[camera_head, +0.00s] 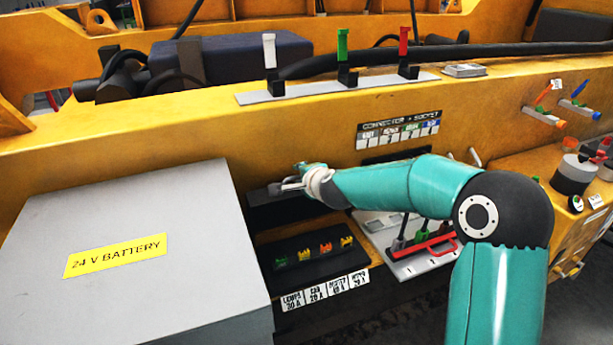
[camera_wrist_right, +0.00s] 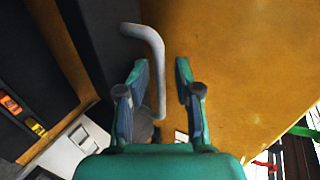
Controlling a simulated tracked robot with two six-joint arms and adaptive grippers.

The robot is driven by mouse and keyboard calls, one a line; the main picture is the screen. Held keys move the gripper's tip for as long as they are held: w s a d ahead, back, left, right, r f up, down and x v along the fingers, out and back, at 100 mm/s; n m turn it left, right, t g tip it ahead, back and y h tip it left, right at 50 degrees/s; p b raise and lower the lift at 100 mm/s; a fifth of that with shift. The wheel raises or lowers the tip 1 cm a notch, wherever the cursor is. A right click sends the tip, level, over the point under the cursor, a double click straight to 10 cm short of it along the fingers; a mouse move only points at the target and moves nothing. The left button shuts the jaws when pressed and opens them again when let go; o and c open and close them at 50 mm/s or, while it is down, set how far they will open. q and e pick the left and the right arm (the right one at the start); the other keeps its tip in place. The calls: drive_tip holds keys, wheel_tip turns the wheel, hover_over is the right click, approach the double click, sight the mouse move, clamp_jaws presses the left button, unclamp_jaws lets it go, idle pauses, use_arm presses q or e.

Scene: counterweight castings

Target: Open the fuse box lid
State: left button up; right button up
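The fuse box (camera_head: 318,266) sits right of the battery box, with several coloured fuses showing uncovered. Its dark lid (camera_head: 272,212) stands raised behind the fuses; in the wrist view the lid (camera_wrist_right: 92,45) is a dark slab at the left. A grey bent handle (camera_wrist_right: 155,52) sticks out from the lid. My right gripper (camera_head: 300,183) is at the lid's upper edge. In the wrist view this gripper (camera_wrist_right: 160,78) has its fingers apart, with the handle between them, nearer the left finger. I cannot tell whether they touch. My left gripper is out of view.
A grey 24 V battery box (camera_head: 120,205) fills the left front. A connector panel with a red handle (camera_head: 432,243) lies below my right arm. Several levers stand on a strip (camera_head: 310,88) along the yellow beam behind. Coloured switches are at the right.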

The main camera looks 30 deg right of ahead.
drive_tip(key=v, duration=1.2)
drive_tip(key=shift+f, duration=0.1)
